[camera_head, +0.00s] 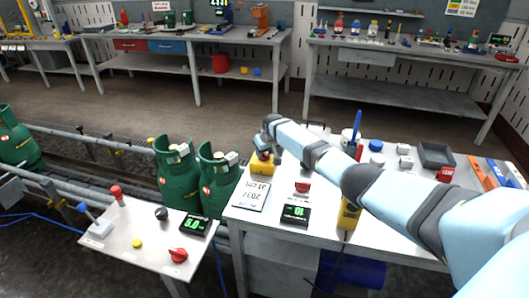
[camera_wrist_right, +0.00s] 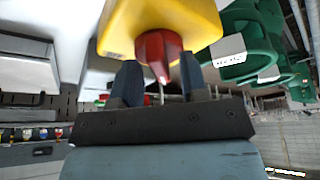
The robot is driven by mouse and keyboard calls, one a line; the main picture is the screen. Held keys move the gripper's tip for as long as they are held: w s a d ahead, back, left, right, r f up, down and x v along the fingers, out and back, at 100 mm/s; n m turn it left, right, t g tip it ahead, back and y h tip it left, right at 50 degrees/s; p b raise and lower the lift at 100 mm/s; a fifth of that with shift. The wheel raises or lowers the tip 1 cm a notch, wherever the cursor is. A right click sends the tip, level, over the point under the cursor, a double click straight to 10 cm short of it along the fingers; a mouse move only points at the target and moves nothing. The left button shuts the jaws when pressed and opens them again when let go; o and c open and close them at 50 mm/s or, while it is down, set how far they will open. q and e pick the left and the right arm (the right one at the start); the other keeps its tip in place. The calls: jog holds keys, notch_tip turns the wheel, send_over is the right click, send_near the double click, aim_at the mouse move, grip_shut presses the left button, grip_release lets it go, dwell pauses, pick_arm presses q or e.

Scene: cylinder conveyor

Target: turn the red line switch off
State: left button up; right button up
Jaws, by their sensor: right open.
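A yellow switch box (camera_head: 262,166) stands at the left back edge of the white table, and the gripper hides its red knob in the head view. In the right wrist view the yellow box (camera_wrist_right: 190,22) fills the top middle, with the red knob (camera_wrist_right: 155,52) pointing toward the camera. My right gripper (camera_head: 265,146) is at the box. Its two dark fingers (camera_wrist_right: 160,78) are open, one on each side of the knob; I cannot tell whether they touch it. My left gripper is not in view.
Green gas cylinders (camera_head: 178,180) stand on the conveyor just left of the table. A control panel (camera_head: 135,255) with levers and knobs stands front left.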

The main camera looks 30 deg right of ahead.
grip_shut()
jog(key=shift+r, duration=0.1)
